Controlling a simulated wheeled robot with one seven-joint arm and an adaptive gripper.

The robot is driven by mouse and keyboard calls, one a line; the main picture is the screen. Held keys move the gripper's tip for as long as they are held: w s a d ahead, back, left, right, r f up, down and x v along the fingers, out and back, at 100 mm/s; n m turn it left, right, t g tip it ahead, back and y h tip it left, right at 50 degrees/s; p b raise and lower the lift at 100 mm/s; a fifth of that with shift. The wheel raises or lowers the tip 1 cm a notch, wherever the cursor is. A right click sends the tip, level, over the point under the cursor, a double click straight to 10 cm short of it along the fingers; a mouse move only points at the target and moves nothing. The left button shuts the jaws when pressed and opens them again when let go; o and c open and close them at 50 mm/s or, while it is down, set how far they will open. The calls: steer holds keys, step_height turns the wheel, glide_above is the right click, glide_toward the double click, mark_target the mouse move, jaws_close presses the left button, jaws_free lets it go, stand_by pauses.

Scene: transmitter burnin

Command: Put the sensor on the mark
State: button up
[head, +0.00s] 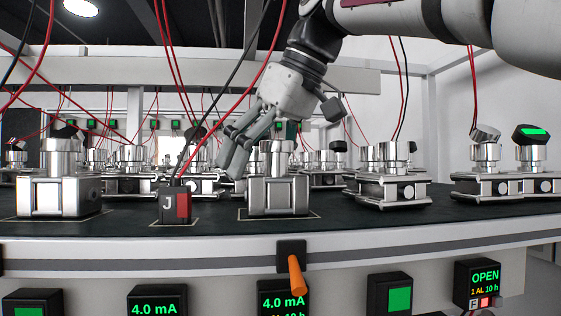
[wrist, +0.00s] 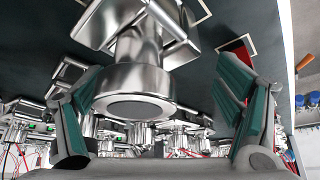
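My gripper (head: 232,160) is open, pointing down and to the left over the bench. In the wrist view a shiny metal sensor (wrist: 133,82) with a round cap lies between my spread fingers (wrist: 163,95). A gap shows on the right finger's side, and I see no grip on it. In the head view a metal sensor (head: 278,192) stands beside my fingertips, and another (head: 200,184) is partly hidden behind them. I cannot tell which of these the wrist view shows. A pale outlined mark (head: 243,217) surrounds the nearer sensor's base.
A black and red block marked J (head: 175,205) stands on the bench left of the nearer sensor. More metal units (head: 60,190) (head: 390,185) stand around. Red and black cables hang close to my gripper. An orange lever (head: 295,277) projects from the bench front.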

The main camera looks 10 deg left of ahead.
mark_target(287, 175)
steer(key=p+v, duration=0.4)
steer(key=v, duration=0.8)
steer(key=shift+p, duration=0.3)
steer(key=shift+d+r, duration=0.1)
stand_by(0.5)
